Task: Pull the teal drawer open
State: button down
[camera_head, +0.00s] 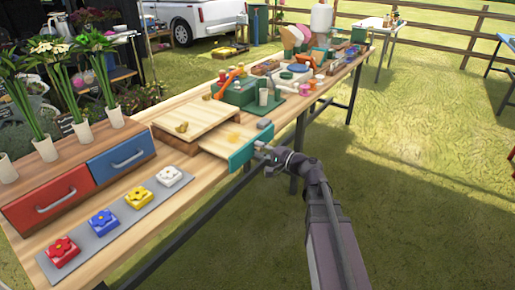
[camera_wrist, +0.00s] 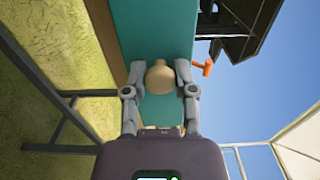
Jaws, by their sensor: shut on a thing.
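The teal drawer's front (camera_head: 250,148) stands out from the low wooden box (camera_head: 197,120), with a stretch of pale wooden drawer (camera_head: 218,146) showing between them. In the wrist view the teal front (camera_wrist: 155,30) fills the upper middle, with a round tan knob (camera_wrist: 159,78) on it. My gripper (camera_head: 268,155) is at the outer face of the drawer front, past the table's edge. In the wrist view its two fingers close on the knob from both sides. The knob is hidden by my gripper in the head view.
A cabinet with a red drawer (camera_head: 48,198) and a blue drawer (camera_head: 121,158) stands at left, with flower vases on top. A grey mat (camera_head: 105,232) holds red, blue, yellow and white flower blocks. Tools and pots crowd the table's far end. Grass lies open at right.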

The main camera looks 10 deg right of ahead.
jog(key=shift+w+d, duration=0.1)
jog(key=shift+w, duration=0.15)
jog(key=c, duration=0.7)
grip_release()
jog(key=shift+s, duration=0.1)
jog(key=shift+s, duration=0.15)
jog(key=shift+s+d, duration=0.25)
jog(key=shift+s, duration=0.15)
jog(key=v, duration=1)
jog(key=shift+s+d, duration=0.15)
jog(key=shift+d, duration=0.15)
